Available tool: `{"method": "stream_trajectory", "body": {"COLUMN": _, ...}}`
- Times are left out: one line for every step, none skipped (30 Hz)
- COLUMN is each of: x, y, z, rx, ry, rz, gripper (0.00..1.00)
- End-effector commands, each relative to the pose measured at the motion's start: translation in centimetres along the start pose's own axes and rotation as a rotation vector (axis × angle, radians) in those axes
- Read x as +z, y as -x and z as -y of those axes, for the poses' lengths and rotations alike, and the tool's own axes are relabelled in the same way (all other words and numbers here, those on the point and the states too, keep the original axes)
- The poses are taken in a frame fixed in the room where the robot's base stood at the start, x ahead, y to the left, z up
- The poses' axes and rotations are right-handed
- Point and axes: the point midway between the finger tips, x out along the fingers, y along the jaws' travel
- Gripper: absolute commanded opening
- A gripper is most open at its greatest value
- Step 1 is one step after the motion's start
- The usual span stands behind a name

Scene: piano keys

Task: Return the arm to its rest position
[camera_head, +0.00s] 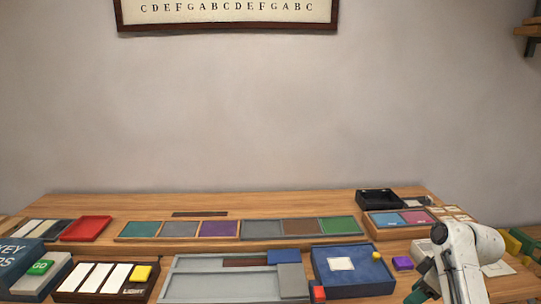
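My white arm (468,262) shows at the lower right, in front of the right end of the wooden table (90,205). It bends near the table's height, and a link runs down past the bottom edge of the picture. I cannot make out any gripper fingers. The arm hides part of the table's right side and some small things behind it.
A blue tray (347,286) with a white square and a grey tray (185,289) stand at the front. Coloured panels (218,229) line the back.

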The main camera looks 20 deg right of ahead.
Motion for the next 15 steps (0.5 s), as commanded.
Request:
{"method": "stream_trajectory", "body": {"x": 0.1, "y": -1.2, "z": 1.4, "rx": -0.008, "ry": -0.010, "rz": 0.006, "gripper": 0.52}}
{"method": "stream_trajectory", "body": {"x": 0.1, "y": -1.8, "z": 2.0, "rx": -0.010, "ry": -0.019, "rz": 0.009, "gripper": 0.52}}
{"method": "stream_trajectory", "body": {"x": 0.2, "y": -2.7, "z": 3.1, "rx": -0.012, "ry": -0.031, "rz": 0.015, "gripper": 0.52}}
{"method": "stream_trajectory", "body": {"x": 0.3, "y": -3.4, "z": 4.0, "rx": -0.014, "ry": -0.042, "rz": 0.020, "gripper": 0.52}}
{"method": "stream_trajectory", "body": {"x": 0.4, "y": -4.1, "z": 5.0, "rx": -0.016, "ry": -0.053, "rz": 0.024, "gripper": 0.52}}
{"method": "stream_trajectory", "body": {"x": 0.7, "y": -5.2, "z": 6.4, "rx": -0.018, "ry": -0.068, "rz": 0.033, "gripper": 0.52}}
{"method": "stream_trajectory", "body": {"x": 0.9, "y": -5.9, "z": 7.6, "rx": -0.020, "ry": -0.083, "rz": 0.039, "gripper": 0.52}}
{"method": "stream_trajectory", "body": {"x": 1.3, "y": -6.8, "z": 8.9, "rx": -0.022, "ry": -0.098, "rz": 0.048, "gripper": 0.52}}
{"method": "stream_trajectory", "body": {"x": 1.8, "y": -7.8, "z": 10.8, "rx": -0.023, "ry": -0.121, "rz": 0.060, "gripper": 0.52}}
{"method": "stream_trajectory", "body": {"x": 2.3, "y": -8.6, "z": 12.3, "rx": -0.022, "ry": -0.138, "rz": 0.070, "gripper": 0.52}}
{"method": "stream_trajectory", "body": {"x": 2.8, "y": -9.2, "z": 13.7, "rx": -0.020, "ry": -0.155, "rz": 0.079, "gripper": 0.52}}
{"method": "stream_trajectory", "body": {"x": 3.6, "y": -10.0, "z": 15.5, "rx": -0.016, "ry": -0.179, "rz": 0.093, "gripper": 0.52}}
{"method": "stream_trajectory", "body": {"x": 4.3, "y": -10.5, "z": 16.9, "rx": -0.013, "ry": -0.196, "rz": 0.103, "gripper": 0.52}}
{"method": "stream_trajectory", "body": {"x": 5.0, "y": -10.8, "z": 18.2, "rx": -0.008, "ry": -0.214, "rz": 0.114, "gripper": 0.52}}
{"method": "stream_trajectory", "body": {"x": 6.0, "y": -11.3, "z": 19.9, "rx": -0.002, "ry": -0.236, "rz": 0.128, "gripper": 0.52}}
